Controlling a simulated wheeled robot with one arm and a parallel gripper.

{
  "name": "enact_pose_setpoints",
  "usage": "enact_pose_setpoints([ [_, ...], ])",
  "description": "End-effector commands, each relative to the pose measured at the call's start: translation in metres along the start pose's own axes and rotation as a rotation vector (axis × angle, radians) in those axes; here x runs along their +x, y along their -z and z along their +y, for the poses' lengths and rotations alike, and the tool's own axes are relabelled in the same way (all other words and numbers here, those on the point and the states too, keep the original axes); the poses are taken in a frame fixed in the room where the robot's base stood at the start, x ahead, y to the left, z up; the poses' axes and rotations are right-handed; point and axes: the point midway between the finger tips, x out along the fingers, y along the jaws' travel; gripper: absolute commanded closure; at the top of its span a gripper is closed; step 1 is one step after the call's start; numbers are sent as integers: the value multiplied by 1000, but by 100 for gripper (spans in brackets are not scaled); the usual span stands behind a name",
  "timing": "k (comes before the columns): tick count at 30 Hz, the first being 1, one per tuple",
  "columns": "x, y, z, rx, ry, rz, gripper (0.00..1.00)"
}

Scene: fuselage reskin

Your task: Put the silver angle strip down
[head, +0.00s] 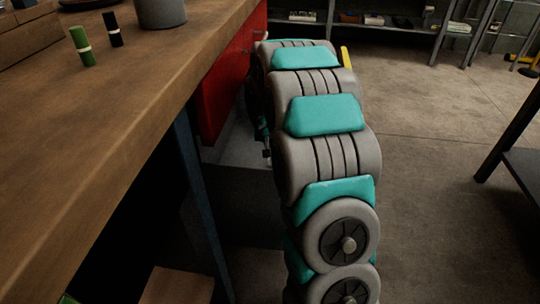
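I cannot make out the silver angle strip in the head view. My arm, in grey and teal segments, stretches away from me up the middle of the picture alongside the bench. My gripper does not show; the arm's far end is hidden behind its own segments. Whether anything is held cannot be seen.
A wooden workbench (110,130) fills the left, with a green cylinder (82,46), a black cylinder (112,29) and a grey pot (160,12). A red cabinet (225,85) is under it. Shelving (410,28) stands behind. The floor (430,140) right of my arm is clear up to a dark table (522,165).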

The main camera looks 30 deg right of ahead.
Motion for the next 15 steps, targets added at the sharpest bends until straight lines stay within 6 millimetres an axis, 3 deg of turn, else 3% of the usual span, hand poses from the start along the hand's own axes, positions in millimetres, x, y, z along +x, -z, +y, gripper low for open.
enact_pose_setpoints([
  [5,6,6,0,0,-2,-4,100],
  [12,35,-8,0,0,-3,-4,100],
  [15,36,-8,0,-1,-2,-2,100],
])
